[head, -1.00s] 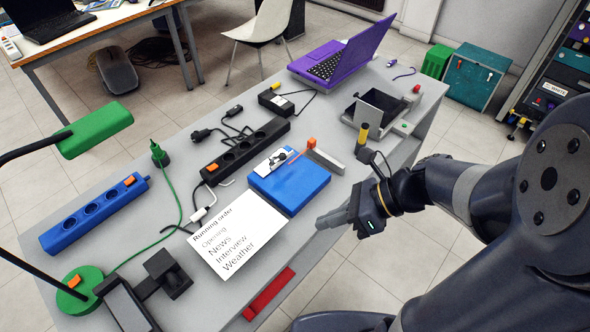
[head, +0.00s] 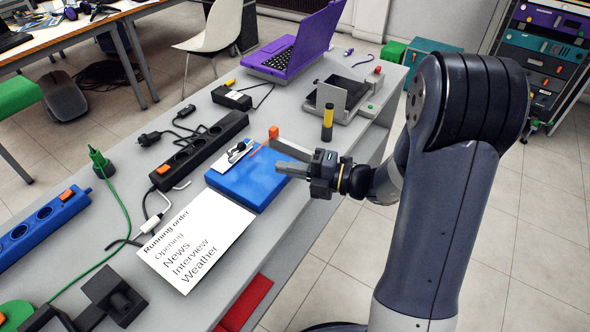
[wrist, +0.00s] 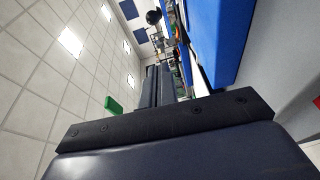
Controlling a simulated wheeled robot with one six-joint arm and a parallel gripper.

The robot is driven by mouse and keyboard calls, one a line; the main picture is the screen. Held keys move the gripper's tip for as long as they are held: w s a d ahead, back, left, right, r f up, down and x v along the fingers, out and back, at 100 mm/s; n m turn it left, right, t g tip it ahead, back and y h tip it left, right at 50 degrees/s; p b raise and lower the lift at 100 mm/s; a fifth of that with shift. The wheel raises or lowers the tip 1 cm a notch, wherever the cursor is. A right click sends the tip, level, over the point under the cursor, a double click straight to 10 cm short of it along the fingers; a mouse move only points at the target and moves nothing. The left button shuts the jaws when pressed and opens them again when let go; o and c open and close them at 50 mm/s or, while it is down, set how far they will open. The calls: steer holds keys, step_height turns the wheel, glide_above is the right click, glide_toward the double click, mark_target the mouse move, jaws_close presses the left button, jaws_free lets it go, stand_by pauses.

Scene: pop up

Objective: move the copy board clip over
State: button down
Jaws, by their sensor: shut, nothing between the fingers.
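The blue copy board (head: 245,188) lies flat on the grey table, with a small dark and silver clip (head: 238,153) on a white patch near its far left side. My gripper (head: 279,168) is at the board's right side, its fingers shut and empty, pointing left. In the head view its fingertips overlap the board's right edge; I cannot tell whether they touch. In the wrist view the shut fingers (wrist: 157,87) show mid-frame, with a blue surface (wrist: 218,35), likely the board, at upper right. The clip is not clear there.
A white running-order sheet (head: 197,237) lies in front of the board. A black power strip (head: 200,150) is behind it. A purple laptop (head: 295,45) is farther back.

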mark_target(237, 150)
steer(key=x, duration=0.6)
steer(key=shift+a+f+b, duration=0.1)
steer(key=shift+a+b, duration=0.05)
steer(key=shift+b, duration=0.25)
steer(key=shift+w+a, duration=0.2)
steer(key=shift+w, duration=0.4)
steer(key=shift+w+a, duration=0.25)
steer(key=shift+w, duration=0.35)
steer(key=shift+w+a, duration=0.3)
steer(key=shift+w, duration=0.35)
steer(key=shift+r+p, duration=0.35)
steer(key=shift+p, duration=0.15)
steer(key=shift+a+p, duration=0.1)
steer(key=shift+p, duration=0.3)
